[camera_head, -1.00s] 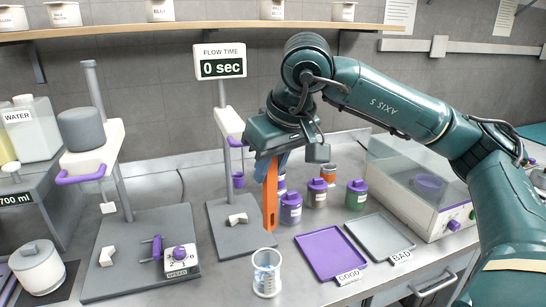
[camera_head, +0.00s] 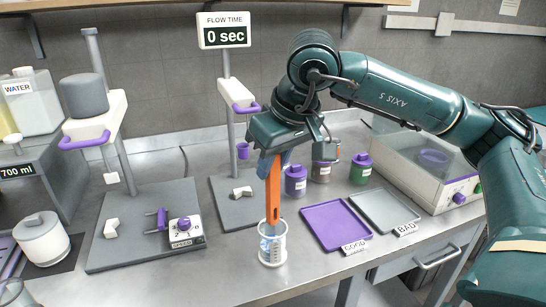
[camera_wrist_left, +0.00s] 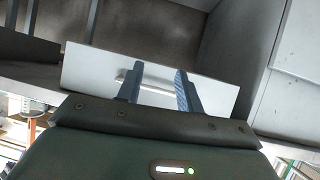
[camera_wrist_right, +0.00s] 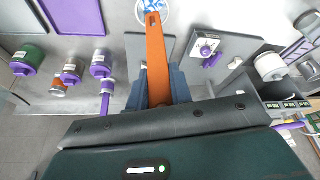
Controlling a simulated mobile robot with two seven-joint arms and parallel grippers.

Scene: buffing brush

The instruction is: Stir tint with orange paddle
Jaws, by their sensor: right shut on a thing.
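My right gripper (camera_head: 272,158) is shut on the orange paddle (camera_head: 273,195), which hangs nearly upright below it. The paddle also shows in the right wrist view (camera_wrist_right: 157,60). A clear beaker (camera_head: 272,250) with blue and white showing in it stands on the bench directly below. The paddle's lower end overlaps the beaker's mouth and seems to be just inside the rim; its depth is hard to tell. My left gripper (camera_wrist_left: 158,85) shows only in the left wrist view, its fingers apart and empty, facing a pale drawer front.
A purple tray (camera_head: 335,226) and a grey tray (camera_head: 384,210) lie right of the beaker. Purple-lidded jars (camera_head: 296,181) stand behind them. A flow-time stand (camera_head: 232,205) is behind the beaker, and a mixer with a speed dial (camera_head: 184,232) is to its left.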

